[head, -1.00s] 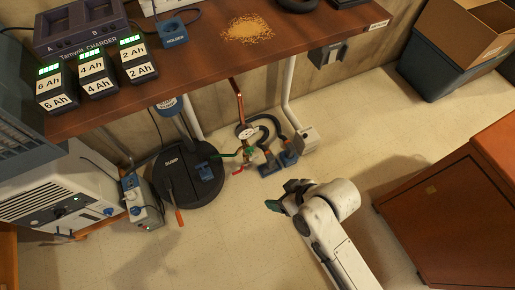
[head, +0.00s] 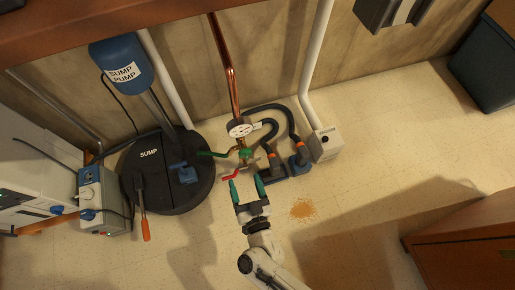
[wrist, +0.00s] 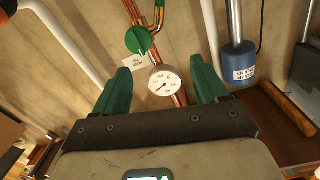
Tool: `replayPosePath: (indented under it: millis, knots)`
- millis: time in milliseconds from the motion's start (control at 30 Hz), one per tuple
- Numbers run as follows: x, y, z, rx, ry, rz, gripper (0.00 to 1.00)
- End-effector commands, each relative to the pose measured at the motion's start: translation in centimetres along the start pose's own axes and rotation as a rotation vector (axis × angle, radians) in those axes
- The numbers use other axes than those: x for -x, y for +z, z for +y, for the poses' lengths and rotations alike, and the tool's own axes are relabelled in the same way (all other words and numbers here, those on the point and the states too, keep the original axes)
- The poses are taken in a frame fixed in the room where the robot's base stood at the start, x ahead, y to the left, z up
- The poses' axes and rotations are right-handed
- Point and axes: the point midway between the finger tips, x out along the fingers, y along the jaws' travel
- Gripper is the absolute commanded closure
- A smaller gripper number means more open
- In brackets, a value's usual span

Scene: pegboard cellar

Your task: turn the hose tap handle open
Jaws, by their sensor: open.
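A copper pipe (head: 230,75) comes down the wall to a round white gauge (head: 239,129). Below the gauge sit a green round handle (head: 245,153), a green lever (head: 212,154) pointing left and a red lever (head: 232,176). Which is the hose tap handle, I cannot tell for certain. My gripper (head: 246,186) is open and empty just below the red lever, its green fingers pointing at the pipework. In the wrist view, the gauge (wrist: 165,84) shows between the fingers (wrist: 160,70), with the green round handle (wrist: 138,40) and a white tag (wrist: 136,63) beyond.
A black sump lid (head: 160,190) with an orange-handled tool (head: 144,215) lies left. Dark hoses (head: 285,112) and a white box (head: 326,145) stand right of the taps. The bench edge (head: 90,30) overhangs above. Orange grains (head: 303,210) lie on open floor; a brown cabinet (head: 465,245) is lower right.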

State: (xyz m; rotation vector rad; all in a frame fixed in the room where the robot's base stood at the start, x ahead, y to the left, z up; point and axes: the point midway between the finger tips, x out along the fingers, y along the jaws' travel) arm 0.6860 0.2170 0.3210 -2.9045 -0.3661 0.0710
Motion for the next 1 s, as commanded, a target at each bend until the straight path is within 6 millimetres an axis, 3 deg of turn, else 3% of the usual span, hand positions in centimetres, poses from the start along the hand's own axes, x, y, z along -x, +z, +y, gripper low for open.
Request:
replayPosePath:
  millis: [33,267,733,1000]
  knots:
    - [0.3,1.5,0.4,0.008,0.023,0.012,0.27]
    - [0.5,2.2,1.2,0.022,0.077,0.038,0.27]
    - [-7.2,2.0,1.9,0.020,0.077,0.039,0.27]
    - [-9.6,1.7,2.0,0.021,0.076,0.038,0.27]
